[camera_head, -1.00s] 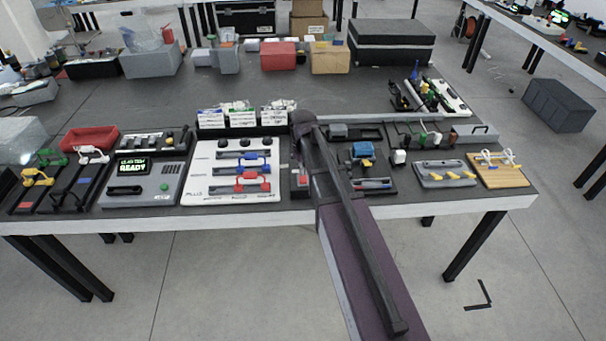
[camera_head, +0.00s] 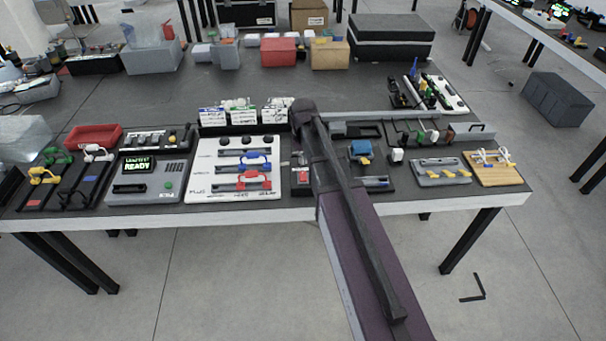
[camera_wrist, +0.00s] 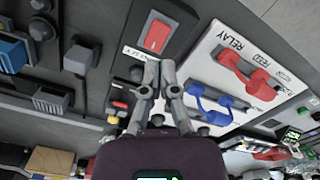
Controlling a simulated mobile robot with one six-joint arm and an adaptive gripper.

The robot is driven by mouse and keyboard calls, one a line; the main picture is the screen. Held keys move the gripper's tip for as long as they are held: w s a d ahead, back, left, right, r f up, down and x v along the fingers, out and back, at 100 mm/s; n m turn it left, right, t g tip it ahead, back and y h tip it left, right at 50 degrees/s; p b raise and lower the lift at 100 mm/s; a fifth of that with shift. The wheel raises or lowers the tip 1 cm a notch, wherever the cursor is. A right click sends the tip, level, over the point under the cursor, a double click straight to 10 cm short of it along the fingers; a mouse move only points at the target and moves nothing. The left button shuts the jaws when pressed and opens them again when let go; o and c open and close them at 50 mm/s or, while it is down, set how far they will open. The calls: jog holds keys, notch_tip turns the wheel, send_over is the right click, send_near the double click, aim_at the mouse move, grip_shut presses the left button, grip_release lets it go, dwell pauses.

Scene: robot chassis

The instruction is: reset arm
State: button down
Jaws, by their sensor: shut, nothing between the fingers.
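My gripper (camera_wrist: 159,80) shows in the wrist view with its two grey fingers close together and nothing between them. It appears in front of the panels, near a red rocker switch (camera_wrist: 158,36) and the white relay board (camera_wrist: 205,60). I cannot tell its exact distance from them. In the head view my arm reaches over the table's front edge and hides part of the bench; the fingers cannot be made out there. The white board (camera_head: 200,170) with red (camera_head: 253,178) and blue (camera_head: 250,164) handles lies left of my arm.
A grey unit with a lit READY screen (camera_head: 138,165) is left of the white board. A blue-and-yellow part (camera_head: 361,151), a grey panel (camera_head: 425,177) and a wooden board (camera_head: 500,177) lie right of my arm.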

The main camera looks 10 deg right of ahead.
dwell(0.4)
jog(key=s+m, duration=0.4)
jog(key=s, duration=1.3)
jog(key=shift+d, duration=0.3)
